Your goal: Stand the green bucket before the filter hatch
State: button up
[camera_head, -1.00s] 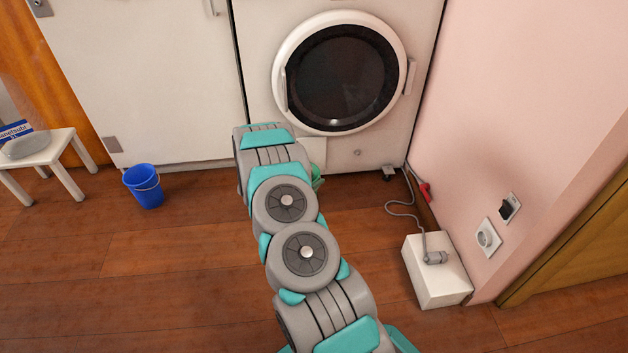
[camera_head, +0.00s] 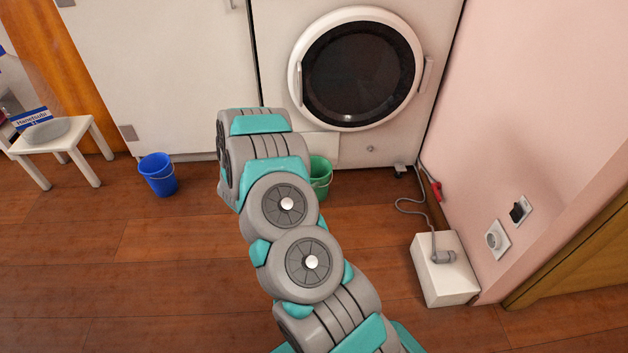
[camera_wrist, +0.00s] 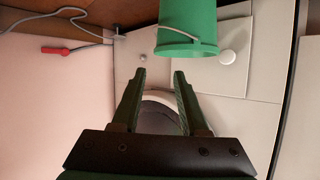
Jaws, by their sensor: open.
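The green bucket (camera_head: 320,177) stands upright on the floor before the lower front of the white machine, partly hidden by my arm in the head view. In the wrist view, which is upside down, the bucket (camera_wrist: 187,28) is at the top with its rim and handle showing, overlapping part of a pale panel. That panel, the filter hatch (camera_wrist: 215,82), looks shut and has a round white knob; it also shows in the head view (camera_head: 322,147). My gripper (camera_wrist: 160,74) is open and empty, its fingertips apart from the bucket. The head view hides it behind my arm.
A blue bucket (camera_head: 158,175) stands on the floor at the left, near a white stool (camera_head: 80,135) holding a bottle. At the right are a white box (camera_head: 445,275), a grey hose with a red end and the pink wall (camera_head: 520,110).

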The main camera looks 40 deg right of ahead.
jog(key=w+a+r+n+t+y, duration=0.15)
jog(key=w+a+r+y, duration=0.25)
jog(key=a, duration=0.4)
jog(key=w+a+r+n+t+y, duration=0.1)
jog(key=w+a+r+t+y, duration=0.15)
jog(key=w+a, duration=0.35)
jog(key=s+a+r+n+y, duration=0.35)
jog(key=a+r, duration=0.25)
jog(key=a, duration=0.3)
jog(key=s+a+r+n+y, duration=0.2)
jog(key=s+a+r+y, duration=0.15)
jog(key=a+r, duration=0.35)
jog(key=s+a+r+n+g+y, duration=0.1)
jog(key=s+a+r+n+g, duration=0.2)
jog(key=s, duration=0.6)
jog(key=s+a+r+n+g+y, duration=0.1)
jog(key=s+a+r+n+g, duration=0.15)
jog(key=s, duration=0.65)
jog(key=s+d+r+n+g+h, duration=0.1)
jog(key=s+d+r+g, duration=0.1)
jog(key=s, duration=0.9)
jog(key=s+d+r+g+h, duration=0.2)
jog(key=s+d, duration=0.3)
jog(key=s, duration=0.7)
jog(key=shift+d+n, duration=0.15)
jog(key=shift+n, duration=0.2)
